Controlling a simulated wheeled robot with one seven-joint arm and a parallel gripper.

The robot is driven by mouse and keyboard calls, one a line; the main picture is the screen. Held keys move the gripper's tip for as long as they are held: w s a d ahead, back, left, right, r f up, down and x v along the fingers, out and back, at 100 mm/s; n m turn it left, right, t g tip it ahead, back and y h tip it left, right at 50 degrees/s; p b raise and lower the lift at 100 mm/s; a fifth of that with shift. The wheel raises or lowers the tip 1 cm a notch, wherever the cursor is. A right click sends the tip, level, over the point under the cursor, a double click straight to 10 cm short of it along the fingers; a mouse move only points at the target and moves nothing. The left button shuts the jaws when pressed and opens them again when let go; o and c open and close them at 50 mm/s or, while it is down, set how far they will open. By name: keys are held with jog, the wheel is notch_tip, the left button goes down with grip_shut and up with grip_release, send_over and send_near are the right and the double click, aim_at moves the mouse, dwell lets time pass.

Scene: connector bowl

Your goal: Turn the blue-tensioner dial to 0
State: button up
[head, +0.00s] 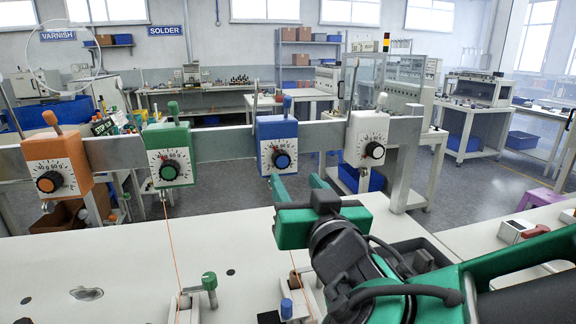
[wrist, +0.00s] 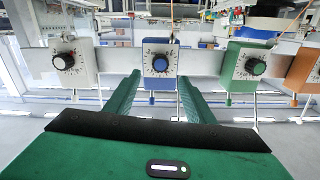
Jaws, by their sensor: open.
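The blue tensioner (head: 277,138) hangs on a grey metal rail, with its dark blue dial (head: 281,160) on the lower front face. In the wrist view the picture is upside down, and the blue dial (wrist: 160,64) shows between and beyond the fingertips. Its scale marks are too small to read, so I cannot tell its setting. My gripper (head: 297,183) is open and empty, its green fingers pointing at the blue tensioner from in front. In the wrist view my gripper (wrist: 159,82) has its two fingers on either side of the blue tensioner's image, apparently short of the dial.
On the rail, an orange tensioner (head: 54,165) and a green tensioner (head: 168,155) stand left of the blue one, and a white tensioner (head: 367,138) stands right. Orange threads run down to fixtures on the white table (head: 130,265). Space directly before the blue dial looks clear.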

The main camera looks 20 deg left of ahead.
aim_at(284, 162)
jog(key=x, duration=1)
jog(key=shift+w, duration=0.25)
jog(key=c, duration=1.1)
